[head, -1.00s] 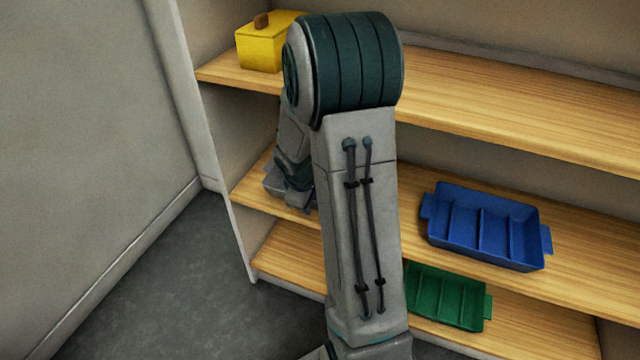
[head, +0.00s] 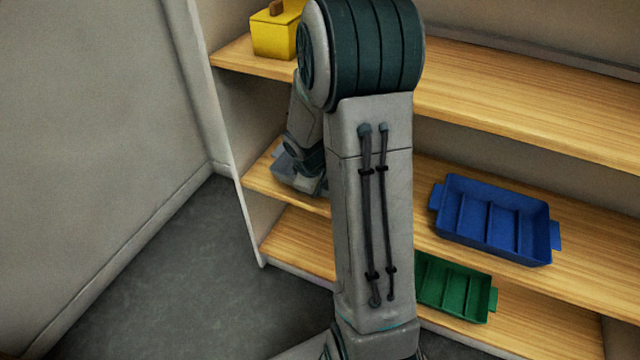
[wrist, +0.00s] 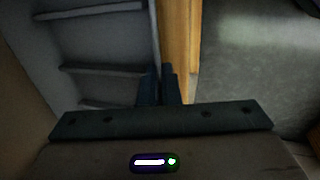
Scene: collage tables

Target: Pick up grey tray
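The grey tray (wrist: 100,40) fills the left of the wrist view, with its dividers and compartments showing. Its right wall runs down to my gripper (wrist: 159,85). The two dark fingers are close together, one on each side of that wall's near end, and look shut on it. In the head view my gripper is largely hidden behind my arm, at the left end of the middle shelf (head: 262,182). A grey shape there is too small and covered to tell tray from hand. I cannot tell whether the tray is clear of the shelf.
A blue tray (head: 495,222) sits on the middle shelf to the right. A green tray (head: 455,287) is on the bottom shelf. A yellow box (head: 274,36) stands on the top shelf at left. The shelf unit's left side panel is close to my gripper. Open floor (head: 185,285) lies left.

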